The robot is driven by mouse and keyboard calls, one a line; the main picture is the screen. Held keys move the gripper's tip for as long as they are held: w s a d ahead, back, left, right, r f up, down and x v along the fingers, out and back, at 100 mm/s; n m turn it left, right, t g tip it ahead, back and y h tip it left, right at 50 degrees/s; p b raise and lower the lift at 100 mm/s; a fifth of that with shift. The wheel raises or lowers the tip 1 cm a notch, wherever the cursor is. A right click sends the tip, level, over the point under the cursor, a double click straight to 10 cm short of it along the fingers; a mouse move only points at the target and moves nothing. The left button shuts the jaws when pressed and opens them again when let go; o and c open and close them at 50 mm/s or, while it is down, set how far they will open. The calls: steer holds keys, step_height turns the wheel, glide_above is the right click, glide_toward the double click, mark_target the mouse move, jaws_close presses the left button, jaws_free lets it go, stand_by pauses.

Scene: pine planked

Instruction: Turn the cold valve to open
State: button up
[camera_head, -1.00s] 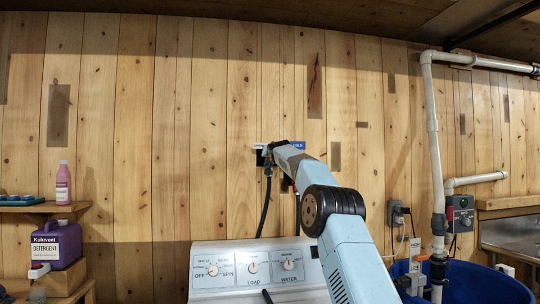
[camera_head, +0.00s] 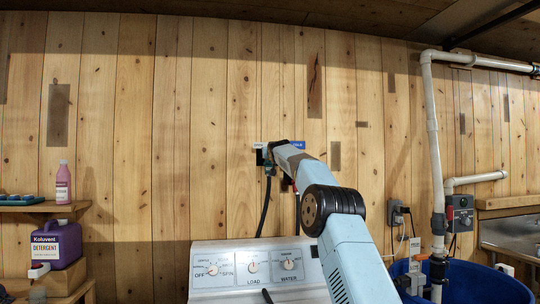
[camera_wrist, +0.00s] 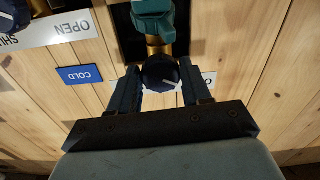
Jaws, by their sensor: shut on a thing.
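A dark blue valve knob (camera_wrist: 162,74) with a white mark sits on a brass stem, below a teal valve body (camera_wrist: 153,18) in the wrist view. My gripper (camera_wrist: 160,84) is shut on this knob, one finger on each side. A blue COLD label (camera_wrist: 80,75) is on the wall to the left, upside down in this view. A white label reading OPEN and SHUT (camera_wrist: 55,33) is above it. In the head view my gripper (camera_head: 268,158) is at the wall, and my arm hides most of the valve. The blue label (camera_head: 298,145) shows just right of it.
A second dark knob (camera_wrist: 12,14) is at the wrist view's top left corner. A black hose (camera_head: 264,205) hangs below the valve behind the washer panel (camera_head: 225,267). A white pipe (camera_head: 432,140) and blue tub (camera_head: 480,285) are right. Detergent (camera_head: 56,245) stands left.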

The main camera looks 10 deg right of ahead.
steer(key=o, duration=1.1)
steer(key=shift+c, duration=0.2)
steer(key=shift+s, duration=0.15)
steer(key=s, duration=1.3)
steer(key=shift+s, duration=0.25)
